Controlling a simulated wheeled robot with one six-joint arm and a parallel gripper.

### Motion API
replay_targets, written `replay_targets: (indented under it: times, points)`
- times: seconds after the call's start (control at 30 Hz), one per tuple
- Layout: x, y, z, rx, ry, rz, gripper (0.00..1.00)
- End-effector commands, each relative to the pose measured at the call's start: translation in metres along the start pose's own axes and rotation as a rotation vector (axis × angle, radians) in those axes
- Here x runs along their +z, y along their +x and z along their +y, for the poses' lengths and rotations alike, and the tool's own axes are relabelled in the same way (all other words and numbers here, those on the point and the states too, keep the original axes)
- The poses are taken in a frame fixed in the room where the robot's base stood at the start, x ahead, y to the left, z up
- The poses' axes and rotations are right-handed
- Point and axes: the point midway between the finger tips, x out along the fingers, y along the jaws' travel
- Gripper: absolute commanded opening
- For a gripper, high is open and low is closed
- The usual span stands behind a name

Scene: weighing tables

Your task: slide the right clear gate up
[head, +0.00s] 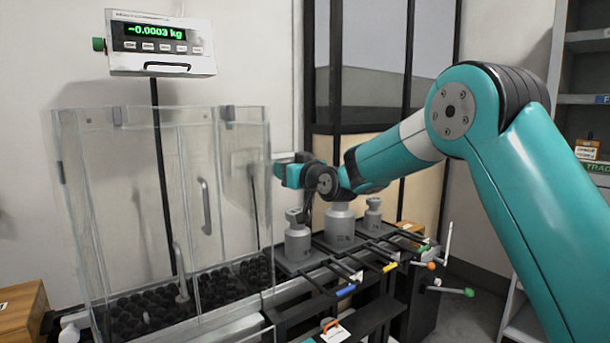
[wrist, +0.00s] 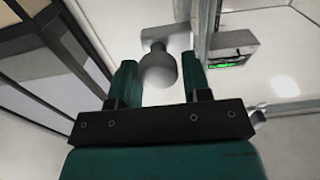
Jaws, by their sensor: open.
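The clear bin (head: 92,225) stands at the left in the head view, dark lumps in its bottom. What looks like its right clear gate (head: 197,160) has an upright pale handle (head: 205,207). A second pale handle (head: 181,272) sits lower and further left. Whether either gate is raised is hard to tell through the clear walls. My gripper (head: 282,172) is just right of the bin, pointing left. In the wrist view my gripper (wrist: 163,85) is open, with a rounded grey knob-like thing (wrist: 158,70) showing between its fingers. I cannot tell whether they touch it.
The scale display (head: 157,32) on its dark pole reads -0.0003 kg; it also shows in the wrist view (wrist: 232,50). Several grey weights (head: 298,245) stand on a dark rack below my gripper. Shelves (head: 585,98) are at the right, a wooden box (head: 22,310) at lower left.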

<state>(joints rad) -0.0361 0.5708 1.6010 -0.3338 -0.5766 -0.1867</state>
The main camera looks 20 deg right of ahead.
Motion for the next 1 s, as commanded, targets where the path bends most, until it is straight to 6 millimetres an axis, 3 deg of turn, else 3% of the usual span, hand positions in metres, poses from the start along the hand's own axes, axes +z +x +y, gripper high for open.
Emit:
replay_targets:
  times: [0.17,0.6,0.8,1.0]
  points:
    - [0.002,-0.032,0.001,0.003,0.000,0.001,0.44]
    - [0.002,-0.139,0.001,0.003,0.001,0.003,0.44]
    - [0.000,-0.163,0.000,0.002,0.000,0.004,0.44]
    - [-0.001,-0.168,0.000,0.000,0.000,0.004,0.44]
